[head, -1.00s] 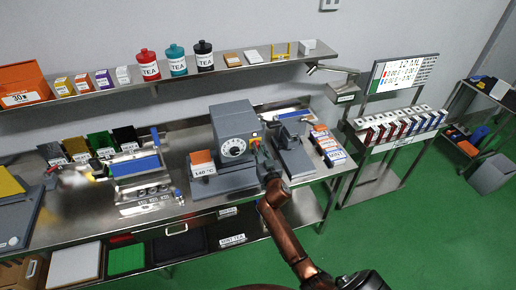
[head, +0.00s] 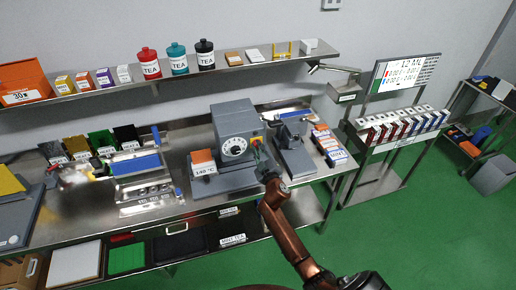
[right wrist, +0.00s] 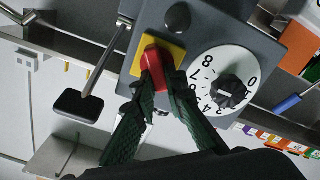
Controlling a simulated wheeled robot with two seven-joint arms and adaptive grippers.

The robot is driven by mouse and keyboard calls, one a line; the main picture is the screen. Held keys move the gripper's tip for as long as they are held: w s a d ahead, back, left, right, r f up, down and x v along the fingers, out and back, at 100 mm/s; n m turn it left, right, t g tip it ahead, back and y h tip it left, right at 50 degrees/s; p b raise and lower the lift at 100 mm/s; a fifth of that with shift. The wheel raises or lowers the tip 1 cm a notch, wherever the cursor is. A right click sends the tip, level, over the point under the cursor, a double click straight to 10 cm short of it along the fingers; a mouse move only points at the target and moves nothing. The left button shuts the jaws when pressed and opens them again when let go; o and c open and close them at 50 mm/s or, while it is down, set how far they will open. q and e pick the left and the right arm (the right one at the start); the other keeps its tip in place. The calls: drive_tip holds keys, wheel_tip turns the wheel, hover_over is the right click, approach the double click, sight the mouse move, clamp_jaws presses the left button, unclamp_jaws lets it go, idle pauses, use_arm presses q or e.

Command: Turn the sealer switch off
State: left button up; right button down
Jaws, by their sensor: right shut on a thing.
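The sealer (head: 230,122) is a grey box on the steel bench, with a white numbered dial (head: 233,147) on its front. Its switch is a red lever (right wrist: 154,62) on a yellow plate (right wrist: 172,48), beside the dial in the right wrist view. My right gripper (right wrist: 163,83) has its dark green fingers shut on the red lever, one on each side. In the head view my right gripper (head: 265,164) is at the right side of the sealer front, partly covering the switch. My left gripper is not seen.
A grey press-like device (head: 294,150) and a row of boxes (head: 329,145) stand right of the sealer. An orange block with a temperature label (head: 205,170) sits to its left. A shelf (head: 190,78) with tea tins runs above. Green floor is clear in front.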

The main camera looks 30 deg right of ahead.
drive_tip(key=n, duration=0.7)
drive_tip(key=f+n, duration=0.1)
drive_tip(key=n, duration=0.2)
drive_tip(key=shift+a+f+b, duration=0.1)
drive_tip(key=shift+a+b, duration=0.2)
drive_tip(key=shift+b, duration=0.1)
drive_tip(key=shift+n, duration=0.4)
drive_tip(key=c, duration=2)
unclamp_jaws()
drive_tip(key=shift+o, duration=0.2)
drive_tip(key=shift+s, duration=0.1)
drive_tip(key=v, duration=1.1)
drive_tip(key=shift+s, duration=0.35)
drive_tip(key=shift+a, duration=0.15)
